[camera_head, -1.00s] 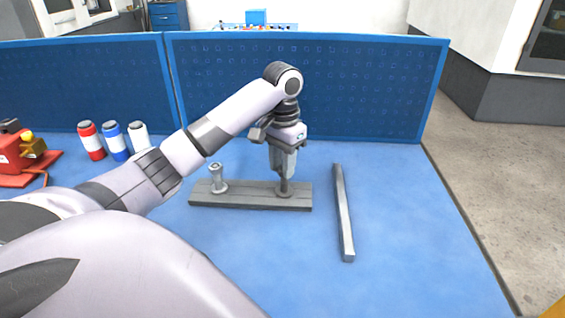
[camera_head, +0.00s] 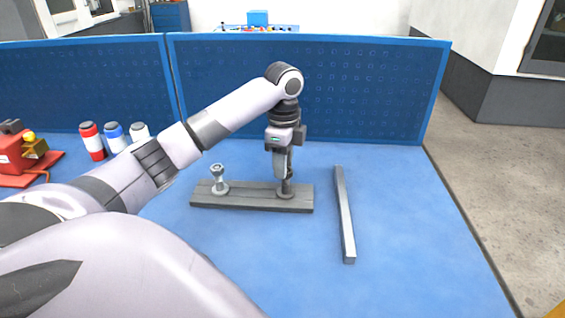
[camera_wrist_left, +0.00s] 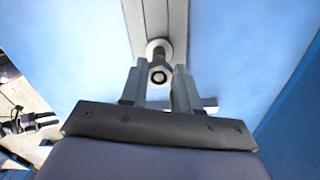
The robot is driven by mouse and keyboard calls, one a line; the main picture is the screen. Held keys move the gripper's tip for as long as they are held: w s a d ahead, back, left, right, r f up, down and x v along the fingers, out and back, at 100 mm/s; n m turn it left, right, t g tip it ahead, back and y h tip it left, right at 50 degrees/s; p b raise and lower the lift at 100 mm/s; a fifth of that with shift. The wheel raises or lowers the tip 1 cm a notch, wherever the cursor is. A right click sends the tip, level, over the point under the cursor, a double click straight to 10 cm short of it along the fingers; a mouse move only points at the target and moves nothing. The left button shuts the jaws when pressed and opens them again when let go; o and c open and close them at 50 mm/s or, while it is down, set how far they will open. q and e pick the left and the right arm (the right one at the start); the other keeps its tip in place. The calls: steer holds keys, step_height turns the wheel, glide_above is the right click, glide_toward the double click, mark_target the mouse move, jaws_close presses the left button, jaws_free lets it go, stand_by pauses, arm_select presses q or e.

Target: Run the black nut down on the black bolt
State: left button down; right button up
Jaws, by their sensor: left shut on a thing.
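My left gripper (camera_head: 282,172) points straight down over the right end of a grey base plate (camera_head: 250,204). The black bolt (camera_head: 287,187) stands upright there, its top partly hidden by the fingers. In the left wrist view, the fingers (camera_wrist_left: 159,88) are shut on the black nut (camera_wrist_left: 159,73), with the bolt's round base (camera_wrist_left: 158,44) beyond it. The nut appears in line with the bolt; how far down the thread it sits I cannot tell. A lighter metal bolt (camera_head: 218,181) with a wider top stands at the plate's left end. My right gripper is out of view.
A long grey bar (camera_head: 345,215) lies right of the plate. Red, blue and white cylinders (camera_head: 115,138) and a red device (camera_head: 18,155) stand at the left. A blue perforated panel (camera_head: 350,90) closes off the back. The blue tabletop at the front right is clear.

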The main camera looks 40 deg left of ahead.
arm_select(q)
steer(key=m, duration=0.7)
steer(key=shift+w, duration=0.25)
steer(key=c, duration=1.1)
jaws_free()
steer(key=shift+o, duration=0.2)
